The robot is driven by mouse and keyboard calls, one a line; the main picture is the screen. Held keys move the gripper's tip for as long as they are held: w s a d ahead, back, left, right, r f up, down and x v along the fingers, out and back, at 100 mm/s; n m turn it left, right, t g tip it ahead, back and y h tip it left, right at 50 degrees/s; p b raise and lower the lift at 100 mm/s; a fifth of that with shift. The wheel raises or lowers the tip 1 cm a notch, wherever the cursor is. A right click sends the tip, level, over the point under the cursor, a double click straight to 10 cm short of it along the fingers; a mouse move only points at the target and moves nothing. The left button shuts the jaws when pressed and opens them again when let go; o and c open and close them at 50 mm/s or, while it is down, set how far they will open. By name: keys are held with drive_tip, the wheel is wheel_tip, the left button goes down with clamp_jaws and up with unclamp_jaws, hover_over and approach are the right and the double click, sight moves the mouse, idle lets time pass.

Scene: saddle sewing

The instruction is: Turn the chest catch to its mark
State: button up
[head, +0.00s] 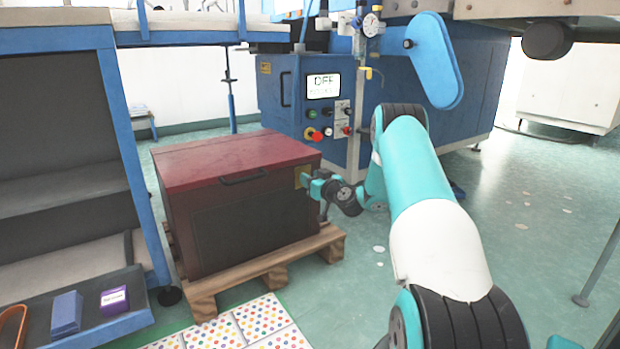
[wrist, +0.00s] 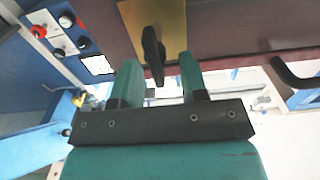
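The chest (head: 250,222) is dark brown with a red lid and stands on a wooden pallet. Its catch is a black elongated knob (wrist: 153,50) on a brass plate (wrist: 172,15) on the chest's right side. The plate also shows in the head view (head: 302,176). In the wrist view the knob is close to upright, slightly tilted. My gripper (wrist: 160,72) is open, with its two teal fingers on either side of the knob's lower end and gaps visible. In the head view my gripper (head: 317,185) hides the knob. I cannot make out the mark.
A black handle (wrist: 290,75) is on the chest front. The pallet (head: 240,282) sticks out under the chest. A blue machine cabinet (head: 290,95) with buttons and a screen stands behind. A blue-framed shelf (head: 60,130) is at the left. Green floor to the right is mostly clear.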

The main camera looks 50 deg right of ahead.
clamp_jaws()
